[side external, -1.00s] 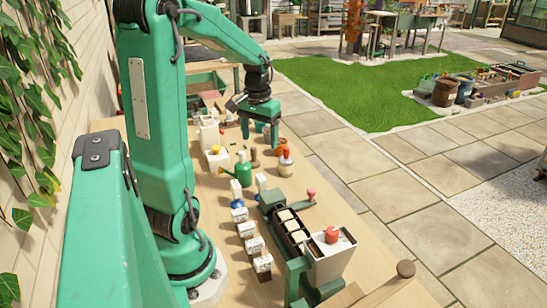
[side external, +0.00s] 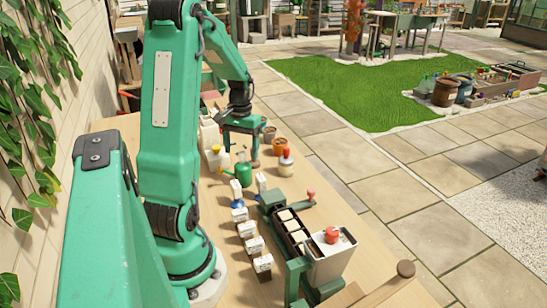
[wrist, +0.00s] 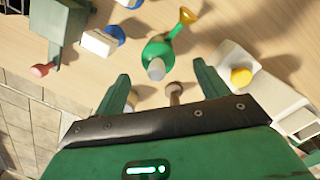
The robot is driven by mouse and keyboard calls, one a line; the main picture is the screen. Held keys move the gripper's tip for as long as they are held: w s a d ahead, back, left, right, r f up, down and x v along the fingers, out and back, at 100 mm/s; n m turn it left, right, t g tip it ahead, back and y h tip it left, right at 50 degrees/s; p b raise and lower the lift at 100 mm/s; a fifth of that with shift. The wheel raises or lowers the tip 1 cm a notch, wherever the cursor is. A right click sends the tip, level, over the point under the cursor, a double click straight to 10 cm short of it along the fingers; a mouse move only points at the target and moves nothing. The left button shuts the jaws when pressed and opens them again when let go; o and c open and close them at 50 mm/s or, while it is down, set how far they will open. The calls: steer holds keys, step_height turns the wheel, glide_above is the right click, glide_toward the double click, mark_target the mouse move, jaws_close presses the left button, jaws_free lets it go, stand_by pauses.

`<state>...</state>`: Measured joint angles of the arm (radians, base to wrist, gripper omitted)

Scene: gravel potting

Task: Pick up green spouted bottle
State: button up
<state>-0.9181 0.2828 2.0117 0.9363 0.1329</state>
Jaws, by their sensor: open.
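The green spouted bottle (side external: 244,174) stands on the wooden bench in the side view, its spout pointing left. In the wrist view the bottle (wrist: 158,50) is seen from above, with a grey cap and a yellow-orange spout tip toward the upper right. My gripper (side external: 240,155) is just behind the bottle in the side view, fingers pointing down. In the wrist view my open gripper (wrist: 162,77) has the bottle just ahead of its fingertips, roughly centred between them. A small brown knobbed tool (wrist: 175,93) shows between the fingers.
A white container with a yellow cap (wrist: 241,77) is close to the right finger. White label blocks (side external: 247,229) and a green planter rack (side external: 290,232) are nearer the camera.

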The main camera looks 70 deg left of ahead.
mark_target(242, 162)
steer(key=shift+f, duration=0.25)
steer(key=shift+d+f, duration=0.2)
steer(key=shift+f, duration=1.05)
steer(key=shift+d+f, duration=0.15)
steer(key=shift+f, duration=1.05)
steer(key=shift+c, duration=0.4)
steer(key=c, duration=1.1)
steer(key=shift+c, duration=0.2)
steer(key=shift+r, duration=0.15)
steer(key=shift+r, duration=4.9)
